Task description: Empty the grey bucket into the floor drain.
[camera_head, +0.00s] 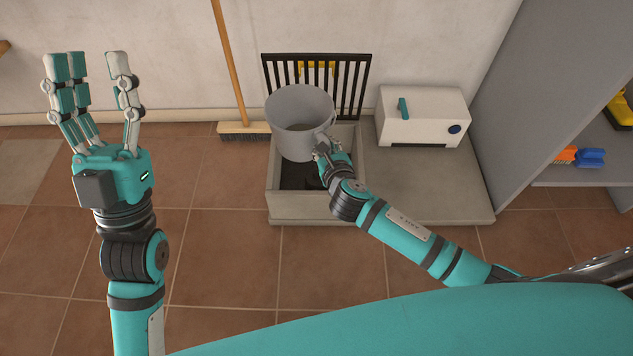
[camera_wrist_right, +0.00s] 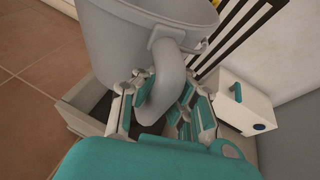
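The grey bucket (camera_head: 296,116) is over the low grey floor basin (camera_head: 300,208), its open top facing up and slightly toward me. What it holds cannot be made out. The basin has a dark interior, taken to be the floor drain. My right gripper (camera_head: 322,150) is at the bucket's right side. In the right wrist view its fingers (camera_wrist_right: 160,90) are closed around the thick curved handle of the bucket (camera_wrist_right: 120,40). My left gripper (camera_head: 93,68) is raised at the left, fingers up, spread and empty.
A black barred grate (camera_head: 352,88) leans on the wall behind the basin. A broom (camera_head: 232,70) stands left of it. A white box (camera_head: 422,122) sits to the right on a grey slab, beside a grey shelf unit (camera_head: 545,75). The tiled floor at left is clear.

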